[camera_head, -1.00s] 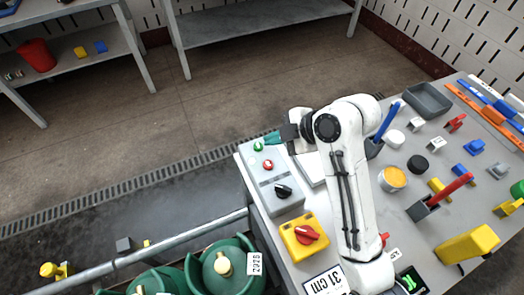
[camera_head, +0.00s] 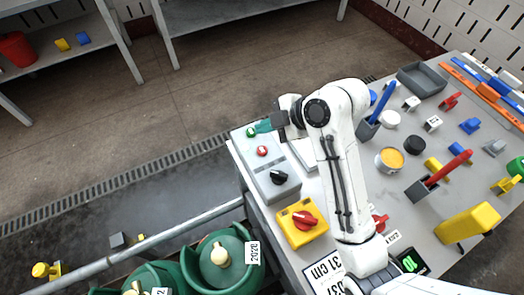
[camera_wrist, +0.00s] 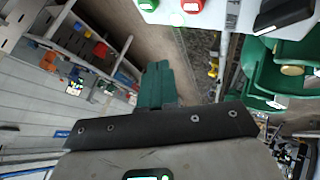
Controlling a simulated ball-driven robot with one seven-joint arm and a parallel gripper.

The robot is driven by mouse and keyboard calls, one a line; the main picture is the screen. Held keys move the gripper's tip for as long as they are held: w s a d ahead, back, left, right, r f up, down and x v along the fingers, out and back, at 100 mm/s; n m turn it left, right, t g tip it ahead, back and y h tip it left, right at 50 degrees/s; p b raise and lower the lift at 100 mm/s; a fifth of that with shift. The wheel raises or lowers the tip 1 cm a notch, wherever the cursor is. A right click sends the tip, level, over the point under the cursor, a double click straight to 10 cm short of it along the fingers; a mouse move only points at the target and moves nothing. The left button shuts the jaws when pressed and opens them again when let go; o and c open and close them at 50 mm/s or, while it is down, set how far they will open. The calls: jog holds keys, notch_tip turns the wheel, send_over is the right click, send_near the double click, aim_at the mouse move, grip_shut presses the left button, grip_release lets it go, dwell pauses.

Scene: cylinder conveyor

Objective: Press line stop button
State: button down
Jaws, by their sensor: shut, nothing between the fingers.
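The grey control box (camera_head: 271,178) lies at the left end of the table. It carries a green button (camera_head: 251,132), a red button (camera_head: 262,151) and a black rotary knob (camera_head: 279,177). No label naming a stop button is readable. My gripper (camera_head: 262,126) has green fingers, shut and empty, close beside the green button at the box's far end. In the wrist view my fingers (camera_wrist: 157,84) are together, and the red button (camera_wrist: 192,5) and green button (camera_wrist: 177,19) show at the top, apart from the fingertips.
A yellow box with a red rotary switch (camera_head: 304,220) stands nearer on the table. Green gas cylinders (camera_head: 222,262) and a rail (camera_head: 140,246) are below left. Blocks, pots and a grey tray (camera_head: 421,78) fill the table's right side. Floor beyond is clear.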

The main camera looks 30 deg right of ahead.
jog(key=b, duration=0.3)
send_over(265, 151)
notch_tip(265, 151, down, 4)
jog(key=shift+f, duration=0.15)
jog(key=shift+f+b, duration=0.5)
jog(key=shift+f, duration=0.45)
jog(key=shift+f, duration=0.1)
dwell(0.8)
jog(key=shift+f, duration=0.3)
jog(key=shift+f+b, duration=0.45)
jog(key=shift+f, duration=0.05)
dwell(0.7)
jog(key=shift+r, duration=0.1)
jog(key=shift+r+p, duration=0.8)
jog(key=shift+r, duration=0.05)
jog(key=shift+r, duration=0.1)
jog(key=shift+r+p, duration=2.2)
jog(key=shift+r, duration=0.2)
